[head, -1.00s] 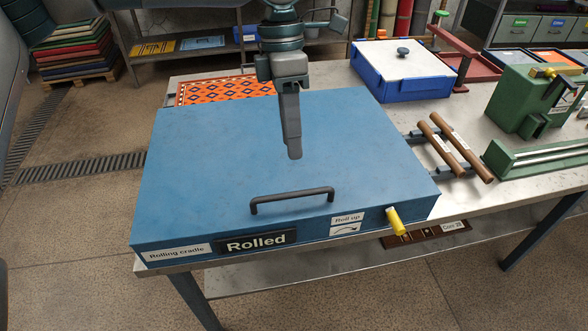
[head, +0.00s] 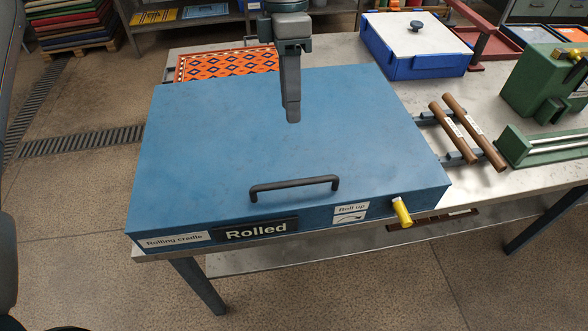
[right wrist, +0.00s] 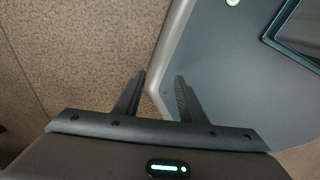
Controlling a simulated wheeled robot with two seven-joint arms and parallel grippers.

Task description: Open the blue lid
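The blue lid (head: 215,150) is the broad flat top of the rolling cradle on the bench, and it lies shut. A dark bar handle (head: 294,187) stands near its front edge. My left gripper (head: 293,120) points down over the lid's rear middle, behind the handle and apart from it. Its fingers line up in this view, so their gap is hidden, as is its height above the lid. My right gripper (right wrist: 158,85) shows in the right wrist view, fingers apart and empty, over the floor beside a grey-green surface that may be my base.
The cradle's front carries a "Rolled" sign (head: 256,230) and a yellow crank grip (head: 402,213). Brown rollers (head: 473,130) lie at right, near a green machine (head: 540,95). A blue box with a white lid (head: 415,35) and an orange patterned rug (head: 225,65) are behind.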

